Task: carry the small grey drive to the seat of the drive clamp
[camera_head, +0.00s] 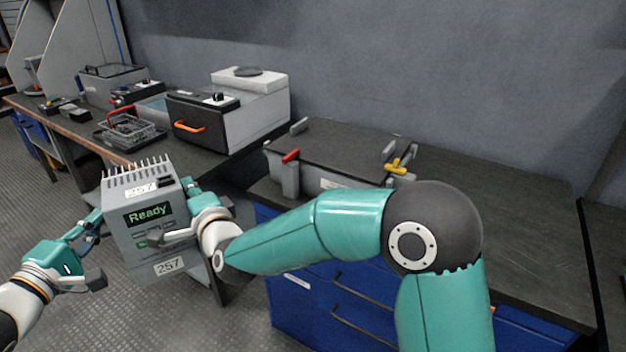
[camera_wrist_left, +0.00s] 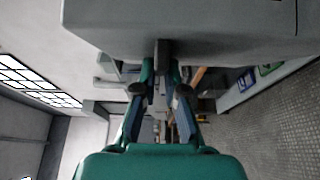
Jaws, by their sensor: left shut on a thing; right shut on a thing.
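The small grey drive (camera_head: 157,208) is a box with a finned top, a green "Ready" display and a 257 label. It hangs in the air at the left, slightly tilted, in front of the benches. My left gripper (camera_head: 96,250) is shut on its left side; the exact grip is partly hidden. My right gripper (camera_head: 174,212) is shut on its right side. In the left wrist view the drive's grey body (camera_wrist_left: 200,30) fills the top, above my left fingers (camera_wrist_left: 162,75). The drive clamp (camera_head: 330,160), with red and yellow handles, sits on the right bench; its seat looks empty.
The dark right bench top (camera_head: 500,215) is clear right of the clamp, above blue drawers (camera_head: 320,305). The left bench holds a grey-black unit with an orange handle (camera_head: 190,127), a wire basket (camera_head: 130,130) and a lidded box (camera_head: 110,85). My right arm crosses before the drawers.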

